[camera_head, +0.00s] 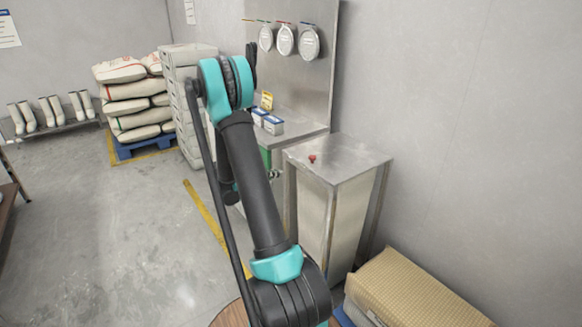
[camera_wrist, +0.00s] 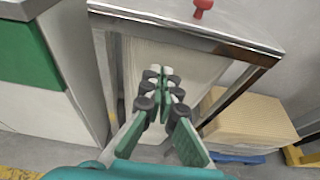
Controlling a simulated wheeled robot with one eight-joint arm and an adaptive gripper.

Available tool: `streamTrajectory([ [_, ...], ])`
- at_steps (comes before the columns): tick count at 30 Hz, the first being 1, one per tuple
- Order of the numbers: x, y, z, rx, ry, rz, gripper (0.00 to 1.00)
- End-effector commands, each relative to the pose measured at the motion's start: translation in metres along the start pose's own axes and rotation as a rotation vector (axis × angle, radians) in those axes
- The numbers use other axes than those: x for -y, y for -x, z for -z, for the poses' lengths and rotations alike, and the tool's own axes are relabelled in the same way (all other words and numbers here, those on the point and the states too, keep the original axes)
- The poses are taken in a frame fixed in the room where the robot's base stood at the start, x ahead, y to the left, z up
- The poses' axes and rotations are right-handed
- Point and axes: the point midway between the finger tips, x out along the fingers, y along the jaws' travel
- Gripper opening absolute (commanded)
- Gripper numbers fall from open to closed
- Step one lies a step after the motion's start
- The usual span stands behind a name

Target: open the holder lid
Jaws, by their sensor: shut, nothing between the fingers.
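The holder is a metal stand with a pale bin body (camera_head: 330,220) between its legs; the body also shows in the wrist view (camera_wrist: 200,68). Its flat steel lid (camera_head: 345,162) lies level on top, and it looks closed. A small red knob (camera_head: 312,158) sits on the lid, and it also shows at the top of the wrist view (camera_wrist: 203,5). My gripper (camera_wrist: 165,76) is shut and empty. In the wrist view its fingertips appear in front of the pale body, below the lid's front edge, apart from the knob. In the head view my arm hides the fingertips.
A steel counter (camera_head: 290,122) with small boxes (camera_head: 268,122) stands left of the holder. A green-and-white cabinet (camera_wrist: 40,70) is close on the left in the wrist view. A tan sack stack (camera_head: 410,290) lies to the right. Open floor (camera_head: 130,230) is at left.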

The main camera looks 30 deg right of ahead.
Motion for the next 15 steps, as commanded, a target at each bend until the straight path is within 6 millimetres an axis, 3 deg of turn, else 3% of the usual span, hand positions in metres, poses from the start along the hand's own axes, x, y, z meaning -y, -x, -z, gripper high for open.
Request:
streamTrajectory([
  [5, 0.002, -0.011, 0.002, 0.004, -0.002, 0.002, 0.0],
  [15, 0.002, -0.075, 0.002, 0.003, -0.003, 0.003, 0.0],
])
